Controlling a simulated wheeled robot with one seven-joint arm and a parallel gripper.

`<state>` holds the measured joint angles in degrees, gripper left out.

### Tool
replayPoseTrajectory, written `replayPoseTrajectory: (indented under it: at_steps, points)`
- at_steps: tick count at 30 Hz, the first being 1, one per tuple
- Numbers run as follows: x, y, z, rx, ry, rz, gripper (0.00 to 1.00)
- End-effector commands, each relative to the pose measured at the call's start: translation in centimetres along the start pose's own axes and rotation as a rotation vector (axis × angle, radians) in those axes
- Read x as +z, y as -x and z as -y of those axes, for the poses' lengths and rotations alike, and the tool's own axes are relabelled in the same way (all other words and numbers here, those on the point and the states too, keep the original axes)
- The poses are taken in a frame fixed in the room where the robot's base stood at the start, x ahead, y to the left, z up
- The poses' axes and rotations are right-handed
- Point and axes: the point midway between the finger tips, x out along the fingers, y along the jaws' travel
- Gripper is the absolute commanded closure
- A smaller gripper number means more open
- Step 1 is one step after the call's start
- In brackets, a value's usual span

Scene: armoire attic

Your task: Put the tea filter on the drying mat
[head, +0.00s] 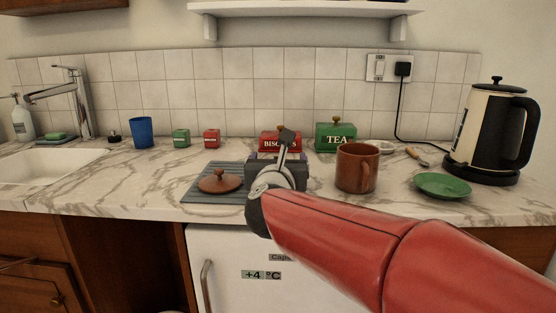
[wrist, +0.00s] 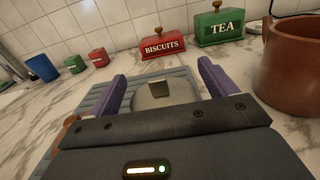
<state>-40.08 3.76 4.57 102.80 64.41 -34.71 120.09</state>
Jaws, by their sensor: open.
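The drying mat (head: 200,190) is a grey ribbed mat on the marble counter. It also shows in the wrist view (wrist: 98,98). In the wrist view, a silvery rounded piece with a tan tab (wrist: 153,93), apparently the tea filter, is over the mat, between the purple fingers of my gripper (wrist: 165,88). The fingers are apart, one on each side of it. I cannot tell whether it touches the mat. In the head view my gripper (head: 278,160) is over the mat's right part and hides that piece.
A brown lid (head: 220,181) lies on the mat's left. A brown mug (head: 356,168) stands close right of my gripper. Red biscuits (head: 281,140) and green tea (head: 336,137) tins stand behind. A green saucer (head: 443,186) and kettle (head: 490,130) are farther right.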

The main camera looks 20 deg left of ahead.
Motion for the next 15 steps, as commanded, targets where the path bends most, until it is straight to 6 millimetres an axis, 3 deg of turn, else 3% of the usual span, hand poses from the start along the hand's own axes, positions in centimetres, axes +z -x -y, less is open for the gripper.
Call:
replayPoseTrajectory:
  at_steps: [15]
  points:
    - [0.0,9.9,0.0,0.001,-0.002,0.002,0.16]
